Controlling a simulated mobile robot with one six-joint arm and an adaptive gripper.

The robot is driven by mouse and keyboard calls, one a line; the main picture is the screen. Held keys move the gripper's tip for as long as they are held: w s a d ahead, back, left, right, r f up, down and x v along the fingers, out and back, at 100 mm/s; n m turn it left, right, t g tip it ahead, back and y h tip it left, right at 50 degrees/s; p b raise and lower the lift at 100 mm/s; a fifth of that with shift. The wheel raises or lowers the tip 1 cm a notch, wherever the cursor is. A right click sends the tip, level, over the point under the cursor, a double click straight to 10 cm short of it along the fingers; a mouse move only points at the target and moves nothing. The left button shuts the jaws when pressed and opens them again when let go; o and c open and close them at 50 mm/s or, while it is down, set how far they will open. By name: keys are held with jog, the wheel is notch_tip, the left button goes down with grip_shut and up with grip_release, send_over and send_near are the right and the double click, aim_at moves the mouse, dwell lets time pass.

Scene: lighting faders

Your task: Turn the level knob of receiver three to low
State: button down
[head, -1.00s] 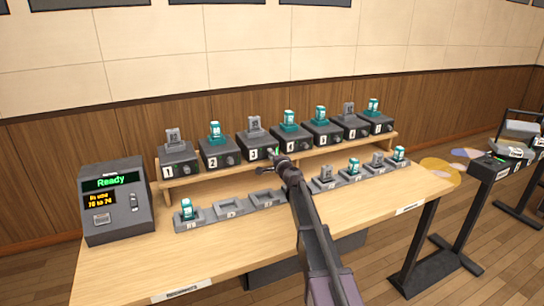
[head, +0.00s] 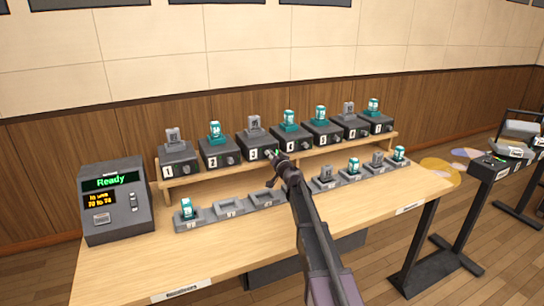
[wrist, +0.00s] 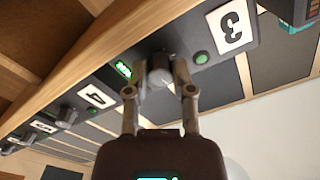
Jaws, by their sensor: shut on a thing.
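Receiver three (head: 257,147) is a dark box in the row on the raised wooden shelf, with a grey unit standing on top. In the wrist view its white label (wrist: 233,26) shows a 3, upside down. Its round grey level knob (wrist: 158,74) sits between a lit green display (wrist: 124,69) and a round green light (wrist: 201,58). My gripper (wrist: 160,72) is shut on this knob, one finger on each side. In the head view my gripper (head: 276,155) is at the front of receiver three and hides the knob. The knob's pointer mark cannot be made out.
The shelf edge (wrist: 120,40) runs close by. A charging row (head: 230,208) lies on the table below. A console (head: 116,205) reads Ready at the left.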

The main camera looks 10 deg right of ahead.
jog(key=n, duration=0.9)
jog(key=shift+w+d+n, duration=0.1)
jog(key=shift+n, duration=0.2)
dwell(0.3)
jog(key=shift+c, duration=2.4)
grip_release()
jog(key=shift+s, duration=0.2)
jog(key=v, duration=1.1)
jog(key=shift+s, duration=0.35)
jog(key=shift+d, duration=0.15)
